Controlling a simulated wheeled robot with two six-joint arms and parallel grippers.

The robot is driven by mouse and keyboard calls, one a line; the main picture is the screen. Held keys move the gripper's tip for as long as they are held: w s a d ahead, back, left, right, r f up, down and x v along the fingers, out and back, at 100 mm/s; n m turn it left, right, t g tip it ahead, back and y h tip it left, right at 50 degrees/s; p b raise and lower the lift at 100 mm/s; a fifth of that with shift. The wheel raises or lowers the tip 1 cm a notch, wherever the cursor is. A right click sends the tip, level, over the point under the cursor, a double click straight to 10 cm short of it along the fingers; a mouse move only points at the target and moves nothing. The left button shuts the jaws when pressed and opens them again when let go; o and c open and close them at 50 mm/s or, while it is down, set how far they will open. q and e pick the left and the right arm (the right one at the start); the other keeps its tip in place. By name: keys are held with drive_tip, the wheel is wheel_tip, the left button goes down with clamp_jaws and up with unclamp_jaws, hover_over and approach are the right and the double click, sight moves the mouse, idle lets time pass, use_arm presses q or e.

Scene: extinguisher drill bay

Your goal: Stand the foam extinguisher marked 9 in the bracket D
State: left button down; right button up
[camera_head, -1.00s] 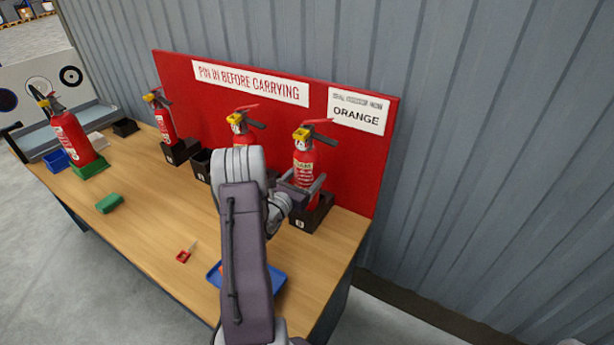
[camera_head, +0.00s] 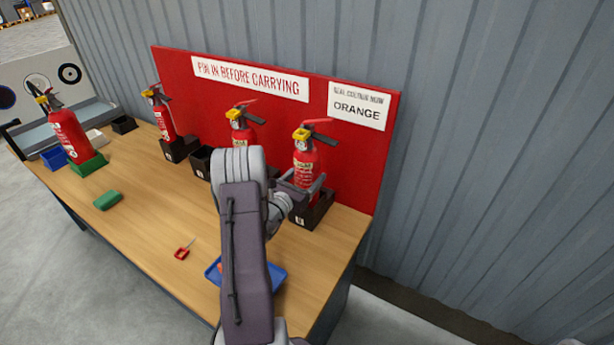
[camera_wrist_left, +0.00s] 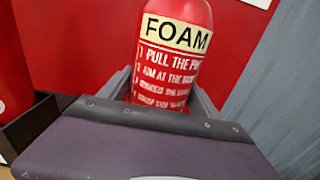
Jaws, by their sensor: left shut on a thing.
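My left gripper (camera_head: 303,187) is shut on this extinguisher's body. The left wrist view shows its FOAM label (camera_wrist_left: 177,33) and white instruction lines between the jaws. I cannot see the number 9 on it. My left arm hides part of the bench. My right gripper is not in view.
Another extinguisher (camera_head: 241,128) stands just left, partly behind my arm. A third (camera_head: 163,118) stands farther left, beside an empty black bracket (camera_head: 200,163). A fourth (camera_head: 70,137) stands in a green base.

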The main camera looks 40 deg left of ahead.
use_arm(q)
drive_tip(key=shift+r, duration=0.2)
drive_tip(key=shift+c, duration=0.3)
unclamp_jaws()
drive_tip(key=shift+s+f, duration=0.1)
drive_tip(key=shift+f, duration=0.15)
drive_tip(key=shift+s, duration=0.3)
drive_tip(key=s, duration=0.5)
drive_tip(key=s+d+b, duration=0.1)
drive_tip(key=s, duration=0.2)
drive_tip(key=shift+s+r, duration=0.15)
